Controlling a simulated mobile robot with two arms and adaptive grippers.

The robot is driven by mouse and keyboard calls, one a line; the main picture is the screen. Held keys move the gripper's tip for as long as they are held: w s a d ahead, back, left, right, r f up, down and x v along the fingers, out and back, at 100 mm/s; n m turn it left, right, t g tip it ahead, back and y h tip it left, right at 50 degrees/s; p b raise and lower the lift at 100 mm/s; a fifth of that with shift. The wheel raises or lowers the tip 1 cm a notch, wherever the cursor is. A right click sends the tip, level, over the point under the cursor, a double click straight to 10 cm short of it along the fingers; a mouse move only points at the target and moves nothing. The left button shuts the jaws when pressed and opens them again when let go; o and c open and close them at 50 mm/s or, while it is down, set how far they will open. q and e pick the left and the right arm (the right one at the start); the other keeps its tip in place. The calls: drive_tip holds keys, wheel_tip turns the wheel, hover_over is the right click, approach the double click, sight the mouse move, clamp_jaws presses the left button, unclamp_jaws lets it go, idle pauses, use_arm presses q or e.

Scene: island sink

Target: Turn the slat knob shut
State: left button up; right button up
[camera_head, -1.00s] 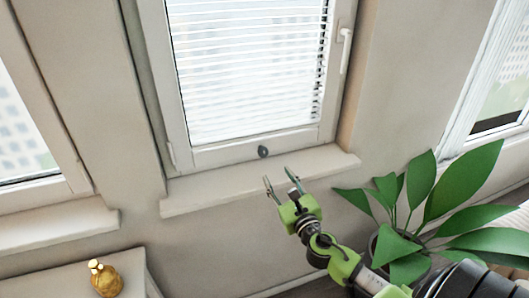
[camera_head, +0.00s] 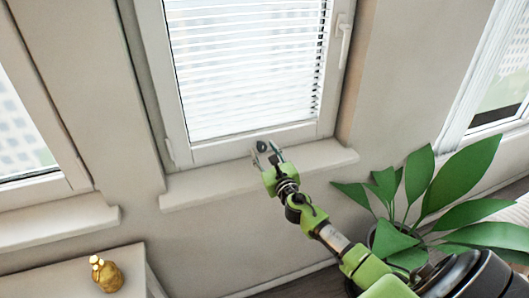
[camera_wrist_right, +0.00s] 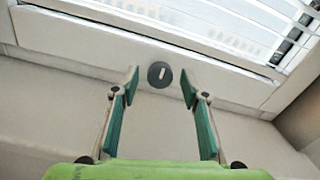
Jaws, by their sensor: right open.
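The slat knob (camera_head: 262,146) is a small dark round knob on the bottom rail of the middle window frame. In the right wrist view the knob (camera_wrist_right: 160,75) shows a light upright mark and sits between and just beyond the fingertips. My right gripper (camera_head: 268,150) is open just below the knob, and its fingers (camera_wrist_right: 160,88) stand to either side of it without visible contact. The white slat blind (camera_head: 245,70) above has visible gaps between its slats, with buildings showing through. My left gripper is not in view.
The window sill (camera_head: 210,185) juts out below the knob, under my right gripper. A leafy potted plant (camera_head: 455,195) stands at the right near my arm. A gold ornament (camera_head: 107,276) sits on a white surface at the lower left. A window handle (camera_head: 343,42) is at the upper right.

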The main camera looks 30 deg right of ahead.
drive_tip(key=c, duration=1.1)
